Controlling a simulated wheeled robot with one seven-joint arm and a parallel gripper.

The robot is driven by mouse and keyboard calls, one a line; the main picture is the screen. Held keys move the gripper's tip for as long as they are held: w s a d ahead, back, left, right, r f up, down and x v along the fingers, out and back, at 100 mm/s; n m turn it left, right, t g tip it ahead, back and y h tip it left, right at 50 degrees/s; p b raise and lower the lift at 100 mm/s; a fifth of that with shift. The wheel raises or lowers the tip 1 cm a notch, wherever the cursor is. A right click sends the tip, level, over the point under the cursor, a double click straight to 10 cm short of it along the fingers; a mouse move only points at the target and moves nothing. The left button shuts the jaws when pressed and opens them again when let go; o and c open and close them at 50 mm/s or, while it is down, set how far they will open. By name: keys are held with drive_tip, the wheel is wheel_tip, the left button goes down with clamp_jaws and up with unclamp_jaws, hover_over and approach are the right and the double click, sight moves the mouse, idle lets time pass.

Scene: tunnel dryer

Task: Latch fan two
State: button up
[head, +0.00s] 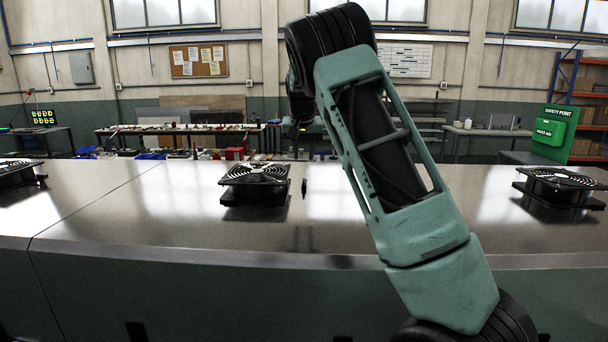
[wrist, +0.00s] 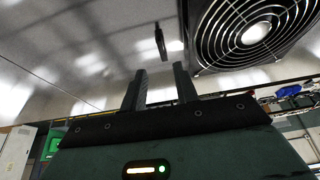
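Black fans with round wire guards stand on the steel top. One fan (head: 255,176) is left of centre in the head view, and one shows at the upper right of the wrist view (wrist: 243,30); I see no number on it. A small dark upright lever (head: 304,187) stands just right of that fan, apart from it, and shows in the wrist view (wrist: 160,40). My gripper (wrist: 160,76) is open and empty, its two fingers apart. The lever lies beyond the fingertips, roughly in line with the gap, not touching. The fan is beside the right finger.
Another fan (head: 562,184) stands at the right, and part of one (head: 18,172) at the far left. A workbench (head: 180,130) and a green safety board (head: 553,132) are behind. My arm covers part of the top right of centre.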

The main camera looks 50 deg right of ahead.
sight(304, 180)
drive_tip(key=p+x, duration=0.2)
drive_tip(key=x, duration=0.8)
drive_tip(key=shift+f+p, duration=0.1)
drive_tip(key=shift+p, duration=0.25)
clamp_jaws()
